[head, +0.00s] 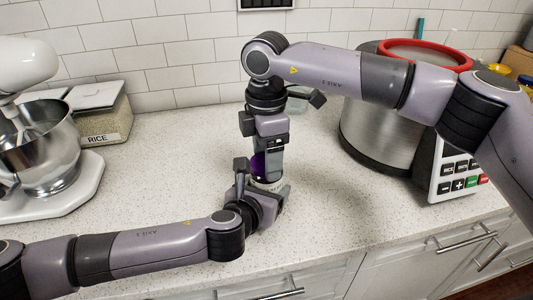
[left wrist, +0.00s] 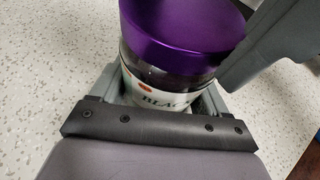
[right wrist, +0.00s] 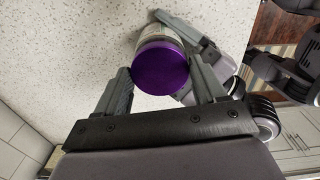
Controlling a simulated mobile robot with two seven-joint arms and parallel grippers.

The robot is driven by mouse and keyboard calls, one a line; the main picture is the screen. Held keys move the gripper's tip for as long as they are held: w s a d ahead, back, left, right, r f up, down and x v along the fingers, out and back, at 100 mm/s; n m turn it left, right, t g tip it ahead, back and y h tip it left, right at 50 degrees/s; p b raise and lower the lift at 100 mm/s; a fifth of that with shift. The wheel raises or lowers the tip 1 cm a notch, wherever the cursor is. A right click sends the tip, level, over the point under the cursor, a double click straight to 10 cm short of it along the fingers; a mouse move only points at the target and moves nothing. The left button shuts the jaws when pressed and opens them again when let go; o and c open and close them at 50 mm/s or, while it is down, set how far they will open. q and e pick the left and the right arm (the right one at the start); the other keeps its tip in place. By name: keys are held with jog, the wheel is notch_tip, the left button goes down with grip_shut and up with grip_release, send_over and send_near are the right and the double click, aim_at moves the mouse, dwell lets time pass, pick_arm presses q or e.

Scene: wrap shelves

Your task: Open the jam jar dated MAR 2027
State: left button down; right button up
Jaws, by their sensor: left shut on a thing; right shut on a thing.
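A jam jar with a purple lid (head: 258,165) stands on the counter, mostly hidden by my grippers. In the left wrist view the lid (left wrist: 185,32) sits on a glass jar whose pale label (left wrist: 150,95) shows "BLAC"; no date can be read. My left gripper (head: 264,186) comes in low from the left and is shut on the jar body. My right gripper (head: 268,152) points down from above and is shut on the lid. The right wrist view shows the lid (right wrist: 160,68) between its fingers.
A stand mixer (head: 40,140) and a RICE container (head: 103,115) are at the left. A large steel pot with a red rim (head: 385,125) and a keypad panel (head: 458,165) stand at the right. The tiled wall is behind; the counter's front edge is close.

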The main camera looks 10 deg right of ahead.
jog(key=n, duration=0.7)
jog(key=shift+n, duration=0.3)
jog(key=n, duration=0.4)
jog(key=shift+r+n, duration=0.1)
jog(key=shift+n, duration=0.2)
jog(key=n, duration=0.7)
jog(key=shift+n, duration=0.3)
jog(key=n, duration=1.5)
jog(key=shift+r, duration=0.1)
jog(key=n, duration=1.8)
jog(key=shift+r, duration=0.1)
jog(key=shift+r, duration=0.1)
